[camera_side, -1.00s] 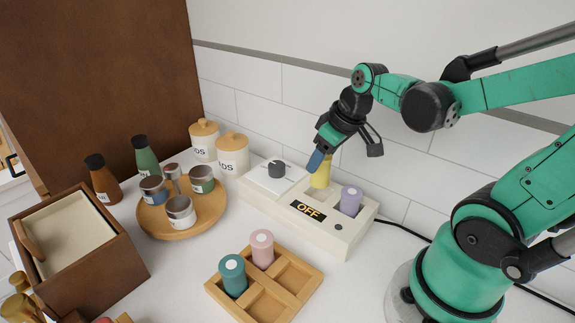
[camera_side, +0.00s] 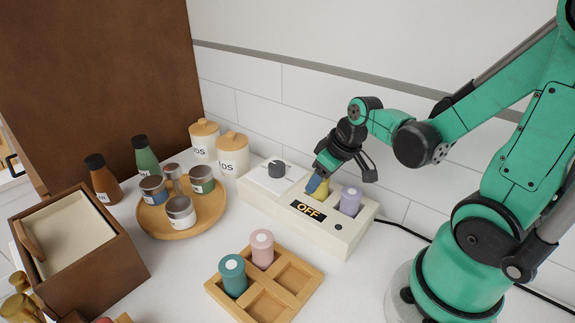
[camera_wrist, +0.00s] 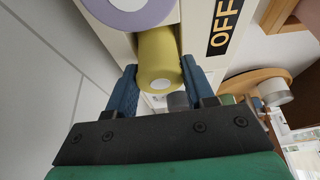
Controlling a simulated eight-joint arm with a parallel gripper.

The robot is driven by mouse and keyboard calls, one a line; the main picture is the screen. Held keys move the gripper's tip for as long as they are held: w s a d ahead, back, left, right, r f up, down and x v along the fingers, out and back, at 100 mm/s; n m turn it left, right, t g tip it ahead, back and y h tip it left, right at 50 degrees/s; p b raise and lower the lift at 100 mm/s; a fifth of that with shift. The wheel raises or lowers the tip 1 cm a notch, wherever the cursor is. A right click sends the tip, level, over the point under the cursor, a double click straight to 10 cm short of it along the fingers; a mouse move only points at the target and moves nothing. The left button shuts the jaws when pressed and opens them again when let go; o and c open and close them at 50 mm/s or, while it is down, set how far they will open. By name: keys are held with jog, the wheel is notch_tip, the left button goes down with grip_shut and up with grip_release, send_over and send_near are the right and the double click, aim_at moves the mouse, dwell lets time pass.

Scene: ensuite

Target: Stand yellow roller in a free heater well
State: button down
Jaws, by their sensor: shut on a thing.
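The yellow roller (camera_side: 322,188) is at the middle of the cream heater (camera_side: 338,238), next to the lilac roller (camera_side: 350,200). It stands upright and appears lowered into a well. My gripper (camera_side: 315,186) is shut on its upper part. In the wrist view the yellow roller (camera_wrist: 160,62) sits between the blue fingers of my gripper (camera_wrist: 158,84), with the lilac roller (camera_wrist: 135,8) beyond it. The heater's display reads OFF. The bottom of the yellow roller is hidden.
A wooden rack (camera_side: 288,302) holds a teal roller (camera_side: 232,275) and a pink roller (camera_side: 262,249). A dark knob (camera_side: 277,168) stands on the heater's left part. A round tray (camera_side: 187,232) with several jars is to the left. The tiled wall is close behind.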

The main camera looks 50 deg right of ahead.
jog(key=shift+c, duration=1.6)
grip_release()
jog(key=v, duration=1.2)
jog(key=w+a+f+t, duration=0.2)
jog(key=w+a+f, duration=0.1)
jog(key=a, duration=0.4)
jog(key=shift+w+a+t, duration=0.3)
jog(key=shift+w+a, duration=0.1)
jog(key=shift+w, duration=0.45)
